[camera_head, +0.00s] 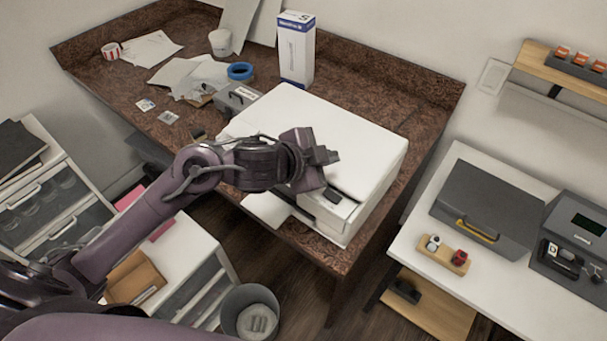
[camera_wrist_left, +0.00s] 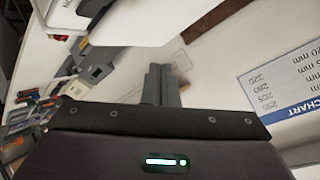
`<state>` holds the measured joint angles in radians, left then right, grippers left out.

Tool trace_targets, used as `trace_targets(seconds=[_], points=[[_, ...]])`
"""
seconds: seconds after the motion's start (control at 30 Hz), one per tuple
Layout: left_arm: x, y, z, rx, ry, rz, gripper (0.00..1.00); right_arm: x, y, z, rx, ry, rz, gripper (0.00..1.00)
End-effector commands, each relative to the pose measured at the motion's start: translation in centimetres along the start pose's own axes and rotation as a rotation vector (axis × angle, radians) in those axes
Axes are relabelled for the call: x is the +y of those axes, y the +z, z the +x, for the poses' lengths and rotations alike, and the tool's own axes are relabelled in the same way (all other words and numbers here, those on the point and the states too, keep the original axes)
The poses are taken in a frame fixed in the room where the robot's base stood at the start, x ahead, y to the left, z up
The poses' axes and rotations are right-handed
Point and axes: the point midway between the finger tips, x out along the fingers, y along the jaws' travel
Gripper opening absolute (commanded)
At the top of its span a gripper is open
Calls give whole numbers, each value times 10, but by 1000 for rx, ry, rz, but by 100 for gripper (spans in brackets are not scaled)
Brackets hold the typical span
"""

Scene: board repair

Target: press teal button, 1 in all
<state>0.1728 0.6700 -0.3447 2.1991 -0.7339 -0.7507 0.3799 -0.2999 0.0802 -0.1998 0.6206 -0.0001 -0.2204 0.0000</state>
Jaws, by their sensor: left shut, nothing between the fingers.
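No teal button can be made out in either view. A white printer-like machine (camera_head: 352,132) sits on the brown desk, with a small dark panel (camera_head: 333,195) at its front corner. My left gripper (camera_head: 326,156) is over the front part of this machine, shut and empty; its height above it is hard to judge. In the left wrist view its two fingers (camera_wrist_left: 160,84) are together in front of a pale surface. My left wrist and gripper hide part of the machine's front. My right gripper is not in view.
A tall white and blue box (camera_head: 296,50), blue tape (camera_head: 240,71) and a grey device (camera_head: 237,98) stand behind the machine. A white table (camera_head: 405,235) with a grey case (camera_head: 488,208) is at right. A bin (camera_head: 250,311) stands below. A printed chart (camera_wrist_left: 288,82) shows in the wrist view.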

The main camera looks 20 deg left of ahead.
Motion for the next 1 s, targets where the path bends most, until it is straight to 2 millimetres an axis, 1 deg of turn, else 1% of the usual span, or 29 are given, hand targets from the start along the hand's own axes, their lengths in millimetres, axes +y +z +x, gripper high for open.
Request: trace_targets(seconds=[0.03,0.1,0.2,0.33,0.47,0.77,0.87,1.0], points=[[-14,1,0,13,34,83,0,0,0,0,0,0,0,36],[-24,7,-4,20,102,152,0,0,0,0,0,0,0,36],[-36,19,-14,3,185,205,0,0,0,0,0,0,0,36],[-47,32,-26,-25,253,222,0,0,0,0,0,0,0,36],[-51,37,-32,-37,278,223,0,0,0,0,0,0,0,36],[-50,37,-32,-36,279,223,0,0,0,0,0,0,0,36],[-49,38,-30,-35,279,223,0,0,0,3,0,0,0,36],[-44,44,-26,-35,279,223,0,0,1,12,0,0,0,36]])
